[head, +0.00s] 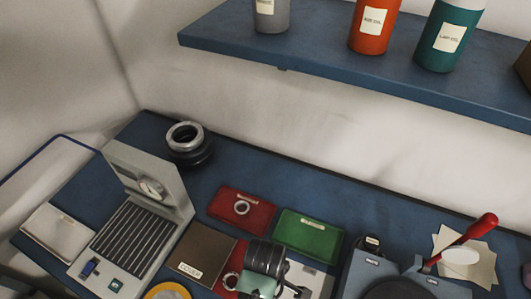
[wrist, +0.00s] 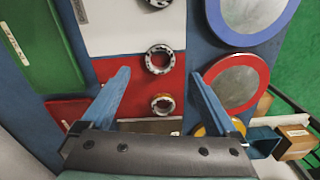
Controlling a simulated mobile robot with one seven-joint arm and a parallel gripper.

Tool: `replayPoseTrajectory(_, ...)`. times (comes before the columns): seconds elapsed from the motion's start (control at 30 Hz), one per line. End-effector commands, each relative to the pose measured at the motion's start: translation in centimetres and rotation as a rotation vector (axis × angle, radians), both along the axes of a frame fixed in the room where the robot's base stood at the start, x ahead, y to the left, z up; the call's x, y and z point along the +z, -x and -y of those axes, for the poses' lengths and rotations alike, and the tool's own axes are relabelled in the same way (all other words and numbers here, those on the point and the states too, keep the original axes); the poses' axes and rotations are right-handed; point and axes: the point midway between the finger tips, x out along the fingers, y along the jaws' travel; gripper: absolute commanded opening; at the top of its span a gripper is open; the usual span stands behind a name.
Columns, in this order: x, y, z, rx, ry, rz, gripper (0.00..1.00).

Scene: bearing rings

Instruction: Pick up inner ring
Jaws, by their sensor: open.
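Metal rings show in the wrist view: one silver ring (wrist: 158,60) with dark gaps lies at the far edge of a red mat (wrist: 136,77), and a smaller ring (wrist: 163,104) with a brownish side lies nearer on it. Another ring (wrist: 160,3) is cut off at the top, on a white sheet (wrist: 115,28). I cannot tell which is the inner ring. My gripper (wrist: 160,76) is open and empty, its blue fingers either side of the mat's rings in the picture. In the head view, my gripper (head: 262,284) partly hides the mat; one ring (head: 231,281) shows beside it.
Another red tray (head: 227,203) holds a ring (head: 242,207), next to a green tray (head: 309,238). Left stand a grey device with a dial (head: 150,185) and stacked dark rings (head: 188,150). Round rimmed plates (wrist: 236,82) lie right in the wrist view. A bottle shelf (head: 310,40) hangs above.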

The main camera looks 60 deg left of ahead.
Motion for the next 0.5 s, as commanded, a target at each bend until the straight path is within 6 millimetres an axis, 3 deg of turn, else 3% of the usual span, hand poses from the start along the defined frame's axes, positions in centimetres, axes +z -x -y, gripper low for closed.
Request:
replayPoseTrajectory(0.23,-1.8,0.1,0.1,-0.001,0.001,-0.002,0.94)
replayPoseTrajectory(0.5,-5.3,0.2,0.1,-0.001,0.0,0.0,0.94)
